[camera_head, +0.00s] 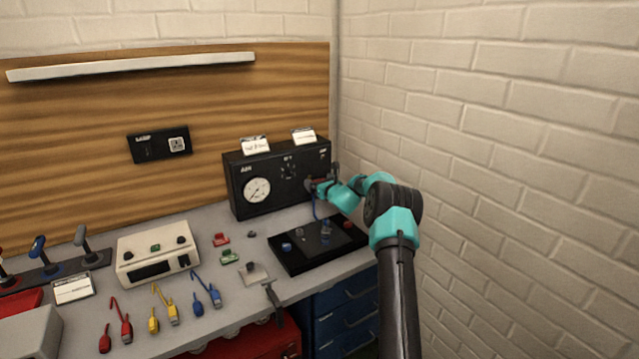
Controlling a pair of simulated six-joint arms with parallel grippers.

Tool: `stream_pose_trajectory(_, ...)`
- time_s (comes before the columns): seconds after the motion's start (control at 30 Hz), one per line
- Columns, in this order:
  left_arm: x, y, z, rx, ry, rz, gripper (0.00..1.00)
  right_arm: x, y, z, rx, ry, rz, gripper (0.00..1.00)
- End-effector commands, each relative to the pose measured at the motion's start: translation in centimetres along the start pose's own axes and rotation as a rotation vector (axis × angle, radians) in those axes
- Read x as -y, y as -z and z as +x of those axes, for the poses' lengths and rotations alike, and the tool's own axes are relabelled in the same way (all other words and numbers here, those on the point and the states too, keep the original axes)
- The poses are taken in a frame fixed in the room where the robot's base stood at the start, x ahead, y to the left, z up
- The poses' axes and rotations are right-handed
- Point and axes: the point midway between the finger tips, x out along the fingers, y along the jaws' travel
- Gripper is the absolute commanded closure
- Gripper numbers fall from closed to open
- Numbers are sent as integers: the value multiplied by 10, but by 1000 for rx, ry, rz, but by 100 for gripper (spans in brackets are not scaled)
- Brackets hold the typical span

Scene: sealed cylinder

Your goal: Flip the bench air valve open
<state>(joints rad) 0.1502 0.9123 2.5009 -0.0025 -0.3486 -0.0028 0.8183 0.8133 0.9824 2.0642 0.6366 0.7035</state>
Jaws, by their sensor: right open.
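The black air panel (277,176) stands at the back right of the bench, with a round white gauge (256,190) on its left part. My right gripper (313,185) is at the right part of the panel's front face, open. A small reddish part, likely the valve handle, shows at the gripper's tips; the gripper partly covers it, and I cannot tell whether they touch or how the handle is turned. A blue hose (316,208) hangs down below the gripper. My left gripper is not in view.
A black tray (290,262) with small fittings lies in front of the panel. A cream instrument box (157,253), coloured cables (163,308) and several levers (83,244) stand further left. A brick wall (500,150) bounds the right side, close to my right arm.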

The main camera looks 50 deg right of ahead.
Motion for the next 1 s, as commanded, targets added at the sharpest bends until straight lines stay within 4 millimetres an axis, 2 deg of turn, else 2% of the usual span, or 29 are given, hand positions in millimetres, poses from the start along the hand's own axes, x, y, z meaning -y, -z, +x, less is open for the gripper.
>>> stream_pose_trajectory(0.13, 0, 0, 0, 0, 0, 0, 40, 0, 0, 0, 0, 0, 0, 3)
stream_pose_trajectory(0.63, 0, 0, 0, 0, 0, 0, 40, 0, 0, 0, 0, 0, 0, 50)
stream_pose_trajectory(1.0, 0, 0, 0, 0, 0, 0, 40, -1, -1, 0, 0, -1, -43, 50)
